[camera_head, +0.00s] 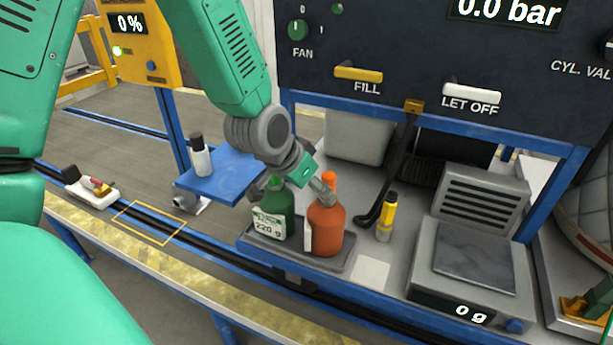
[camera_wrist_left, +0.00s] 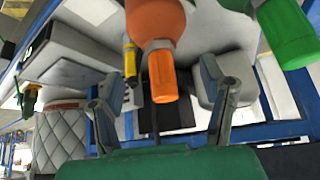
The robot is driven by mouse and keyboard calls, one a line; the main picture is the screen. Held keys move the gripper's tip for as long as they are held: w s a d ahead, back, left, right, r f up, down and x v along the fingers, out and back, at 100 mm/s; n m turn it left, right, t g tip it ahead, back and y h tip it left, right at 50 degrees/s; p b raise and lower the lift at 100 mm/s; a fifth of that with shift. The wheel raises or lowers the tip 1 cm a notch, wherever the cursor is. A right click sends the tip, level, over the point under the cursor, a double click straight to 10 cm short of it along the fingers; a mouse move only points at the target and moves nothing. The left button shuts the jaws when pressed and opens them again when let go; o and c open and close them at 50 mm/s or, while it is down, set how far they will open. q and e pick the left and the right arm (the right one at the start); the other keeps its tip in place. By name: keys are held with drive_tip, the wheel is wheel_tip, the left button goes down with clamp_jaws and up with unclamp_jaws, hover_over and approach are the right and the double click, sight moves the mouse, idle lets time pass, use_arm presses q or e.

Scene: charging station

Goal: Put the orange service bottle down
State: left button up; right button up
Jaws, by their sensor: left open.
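The orange service bottle (camera_head: 326,228) stands upright on a grey tray (camera_head: 342,262) at the bench's front. It also shows in the left wrist view (camera_wrist_left: 158,22), with its cap pointing toward my gripper. My left gripper (camera_head: 318,190) is at the bottle's top, partly in front of its neck. In the left wrist view the fingers of my left gripper (camera_wrist_left: 163,88) are spread wide, with the cap between them and clear space on both sides. The gripper is open and empty. My right gripper is not in view.
A green bottle (camera_head: 273,215) labelled 220 g stands left of the orange one on the tray. A yellow-black tube (camera_head: 386,218) and a scale (camera_head: 470,262) reading 0 g are to the right. A blue shelf (camera_head: 222,178) holds a white bottle (camera_head: 200,158). A dark panel hangs above.

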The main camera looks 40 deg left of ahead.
use_arm(q)
drive_tip(key=v, duration=0.4)
drive_tip(key=s+d+f+g, duration=0.2)
drive_tip(key=s+f+g, duration=0.1)
drive_tip(key=s+f, duration=0.8)
drive_tip(key=s+d+f+g, duration=0.2)
drive_tip(key=s+f+g, duration=0.1)
drive_tip(key=s+f, duration=0.9)
wheel_tip(320, 180, down, 4)
drive_tip(key=shift+s+d+f+n+y, duration=0.1)
drive_tip(key=shift+s+d+n+y, duration=0.15)
drive_tip(key=shift+n+y, duration=0.15)
drive_tip(key=shift+a, duration=0.1)
